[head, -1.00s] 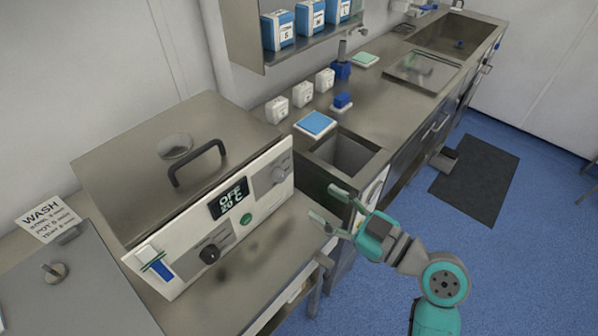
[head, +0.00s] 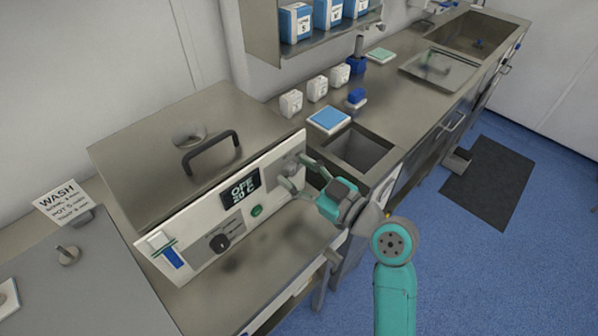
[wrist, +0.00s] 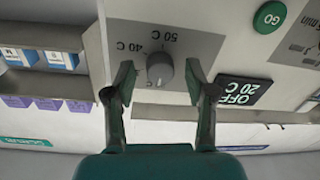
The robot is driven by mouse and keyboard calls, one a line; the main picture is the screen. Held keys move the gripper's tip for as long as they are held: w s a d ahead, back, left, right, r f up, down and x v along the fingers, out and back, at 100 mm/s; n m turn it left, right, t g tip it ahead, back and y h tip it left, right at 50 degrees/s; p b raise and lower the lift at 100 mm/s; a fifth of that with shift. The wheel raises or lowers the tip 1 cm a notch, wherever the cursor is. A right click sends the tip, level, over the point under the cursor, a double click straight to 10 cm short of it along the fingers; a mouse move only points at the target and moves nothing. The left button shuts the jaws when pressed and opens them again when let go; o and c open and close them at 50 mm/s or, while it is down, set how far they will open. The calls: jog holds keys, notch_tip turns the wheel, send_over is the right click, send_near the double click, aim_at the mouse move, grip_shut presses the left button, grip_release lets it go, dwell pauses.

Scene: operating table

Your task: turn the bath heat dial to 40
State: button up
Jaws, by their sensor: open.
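The water bath (head: 190,150) is a steel box with a pale front panel. Its grey heat dial (wrist: 159,70) sits on a grey plate marked 40 C and 50 C; a lower marking is partly covered. The dial's pointer direction is hard to tell. The display (head: 241,187) reads OFF and 20 C. My gripper (head: 291,174) is open at the right end of the panel and hides most of the dial in the head view. In the wrist view my gripper (wrist: 160,82) has one finger on each side of the dial, with gaps on both sides.
A green GO button (head: 256,211) and a black knob (head: 220,243) are on the same panel, left of my gripper. The lid handle (head: 210,152) is above. A blue-topped box (head: 329,119) and an open basin (head: 358,150) lie to the right.

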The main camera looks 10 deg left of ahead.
grip_shut()
jog(key=shift+m, duration=0.3)
jog(key=m, duration=1.2)
jog(key=shift+f+t, duration=0.1)
jog(key=shift+t, duration=0.2)
jog(key=m, duration=0.5)
jog(key=shift+m, duration=0.4)
jog(key=m, duration=0.6)
jog(key=shift+f+t+h, duration=0.1)
jog(key=shift+t+h, duration=0.2)
